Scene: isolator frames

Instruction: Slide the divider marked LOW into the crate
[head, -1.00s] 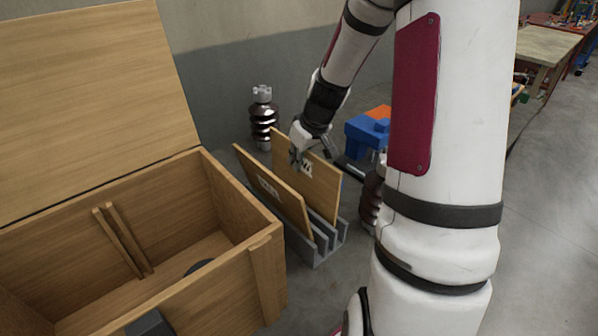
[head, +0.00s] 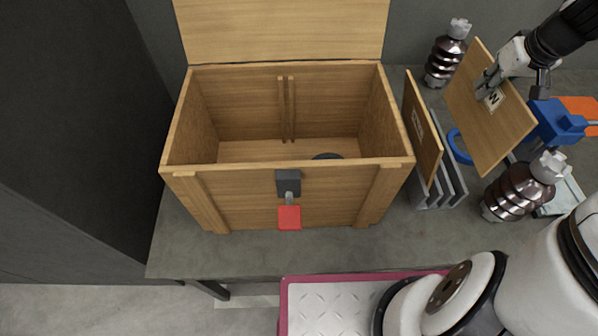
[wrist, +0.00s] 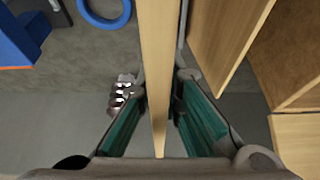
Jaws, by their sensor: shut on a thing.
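My gripper (head: 487,84) is shut on the top edge of a thin wooden divider (head: 478,122). The divider is tilted in the head view and appears lifted clear of the grey rack. A W shows on its white label; the rest is hidden by the gripper. In the wrist view the divider (wrist: 158,50) runs edge-on between my gripper's two fingers (wrist: 160,110). The open wooden crate (head: 290,172) stands left of the rack. Two upright strips (head: 287,108) on its back wall form a narrow slot. The inner front wall is hidden.
The grey rack (head: 448,190) holds a second labelled divider (head: 421,135), beside the crate. Brown insulators (head: 446,55) (head: 520,190), a blue ring (head: 459,147) and a blue block (head: 556,124) are nearby. A dark round thing (head: 327,156) lies in the crate. The lid (head: 285,30) is up.

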